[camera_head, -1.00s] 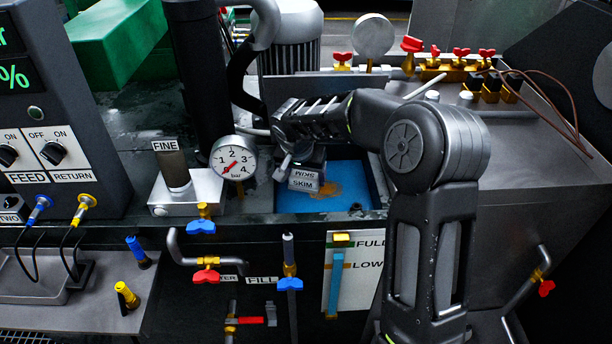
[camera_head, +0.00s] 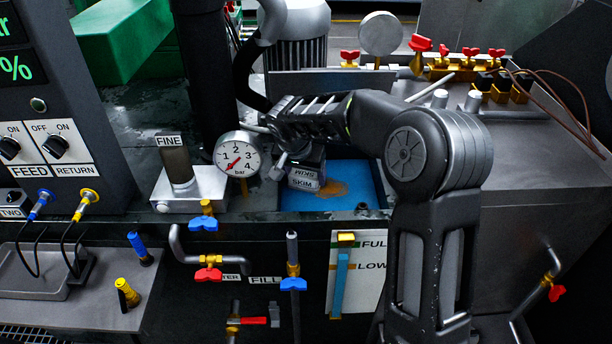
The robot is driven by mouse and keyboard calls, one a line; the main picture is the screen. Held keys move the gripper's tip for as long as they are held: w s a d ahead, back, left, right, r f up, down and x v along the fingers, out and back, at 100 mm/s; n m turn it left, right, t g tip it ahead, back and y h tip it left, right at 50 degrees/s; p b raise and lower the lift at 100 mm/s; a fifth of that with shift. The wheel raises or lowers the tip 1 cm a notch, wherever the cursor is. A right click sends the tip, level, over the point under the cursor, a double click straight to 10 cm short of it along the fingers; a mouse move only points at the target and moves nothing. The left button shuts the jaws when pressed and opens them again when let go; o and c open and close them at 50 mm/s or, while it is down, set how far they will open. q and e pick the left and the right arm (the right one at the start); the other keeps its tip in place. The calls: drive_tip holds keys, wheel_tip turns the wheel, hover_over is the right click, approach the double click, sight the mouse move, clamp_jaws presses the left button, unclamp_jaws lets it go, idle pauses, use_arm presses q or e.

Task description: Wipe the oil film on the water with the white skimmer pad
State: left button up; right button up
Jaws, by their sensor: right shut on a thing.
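The skimmer pad (camera_head: 304,181) is a small block with light faces lettered SKIM. It sits at the left part of the blue water (camera_head: 368,180) in a rectangular tank. An orange-brown oil film (camera_head: 334,189) shows on the water just right of the pad. My right gripper (camera_head: 293,160) reaches over the tank from the right and is shut on the pad from above. The arm hides part of the tank's back and right side. I cannot tell whether the pad's underside touches the water. My left gripper is not in view.
A pressure gauge (camera_head: 237,155) and a metal block marked FINE (camera_head: 189,190) stand left of the tank. Blue valve handles (camera_head: 293,284) and a level gauge (camera_head: 341,275) are on the front panel. Red-handled valves (camera_head: 420,43) line the back. A grey control cabinet (camera_head: 60,110) is far left.

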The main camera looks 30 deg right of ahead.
sight(324, 190)
drive_tip(key=a, duration=0.2)
drive_tip(key=shift+s+a+f, duration=0.2)
drive_tip(key=shift+a, duration=0.15)
drive_tip(key=shift+s+d+b, duration=0.3)
drive_tip(key=shift+s+d, duration=0.05)
drive_tip(key=shift+d, duration=0.2)
drive_tip(key=shift+s+d+r, duration=0.2)
drive_tip(key=shift+s+d, duration=0.15)
drive_tip(key=shift+d, duration=0.25)
drive_tip(key=shift+s+d, duration=0.1)
drive_tip(key=shift+d, duration=0.35)
drive_tip(key=shift+s+d+b, duration=0.25)
drive_tip(key=shift+s+d, duration=0.05)
drive_tip(key=shift+d, duration=0.3)
drive_tip(key=shift+s+d+b, duration=0.2)
drive_tip(key=shift+s+d, duration=0.1)
drive_tip(key=shift+d, duration=0.25)
drive_tip(key=shift+s+d, duration=0.15)
drive_tip(key=shift+d, duration=0.1)
drive_tip(key=shift+d+f, duration=0.1)
